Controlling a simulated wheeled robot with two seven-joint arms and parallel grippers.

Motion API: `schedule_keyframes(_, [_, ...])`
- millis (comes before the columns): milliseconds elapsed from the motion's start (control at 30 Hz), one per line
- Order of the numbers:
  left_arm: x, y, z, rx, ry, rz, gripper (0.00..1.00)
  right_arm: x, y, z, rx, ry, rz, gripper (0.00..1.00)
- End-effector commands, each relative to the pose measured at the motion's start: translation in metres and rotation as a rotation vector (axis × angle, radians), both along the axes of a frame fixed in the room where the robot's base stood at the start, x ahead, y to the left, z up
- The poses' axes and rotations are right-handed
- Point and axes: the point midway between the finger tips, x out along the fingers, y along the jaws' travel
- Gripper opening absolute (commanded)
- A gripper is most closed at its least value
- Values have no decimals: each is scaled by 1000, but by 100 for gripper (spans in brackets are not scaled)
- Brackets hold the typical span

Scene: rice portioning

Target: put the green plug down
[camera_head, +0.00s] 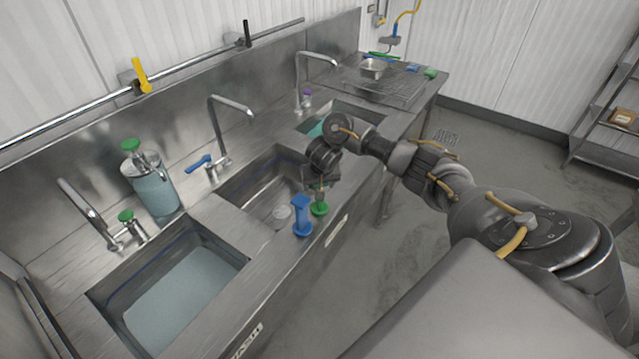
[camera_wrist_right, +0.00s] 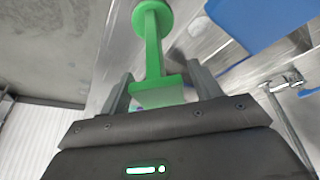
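The green plug (camera_head: 319,209) has a round disc, a thin stem and a block-shaped grip. In the head view it is upright at the front rim of the middle sink, just right of the blue plug (camera_head: 302,216). My right gripper (camera_head: 320,186) is directly above it, pointing down. In the right wrist view the grip of the green plug (camera_wrist_right: 158,94) sits between the two fingers, which are close on both sides as if shut on it. I cannot tell whether its disc touches the rim. My left gripper is not in view.
The middle sink (camera_head: 237,192) is behind the plugs, and the water-filled left sink (camera_head: 110,292) is nearer. A green-topped bottle (camera_head: 152,188) stands at the back. The blue plug is close on the left. The floor (camera_head: 375,262) lies beyond the counter's front edge.

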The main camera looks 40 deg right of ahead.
Motion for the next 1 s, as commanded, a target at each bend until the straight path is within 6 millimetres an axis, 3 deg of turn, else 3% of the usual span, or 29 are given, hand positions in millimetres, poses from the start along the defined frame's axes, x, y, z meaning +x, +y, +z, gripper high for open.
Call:
schedule_keyframes(300, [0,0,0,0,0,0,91,0,0,4,0,-2,-1,63])
schedule_keyframes(500, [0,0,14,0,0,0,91,-9,5,36,0,-3,4,63])
schedule_keyframes(833, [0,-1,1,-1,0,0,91,-20,9,60,-4,-3,0,63])
schedule_keyframes(1000, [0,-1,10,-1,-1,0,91,-29,15,90,-2,-4,2,63])
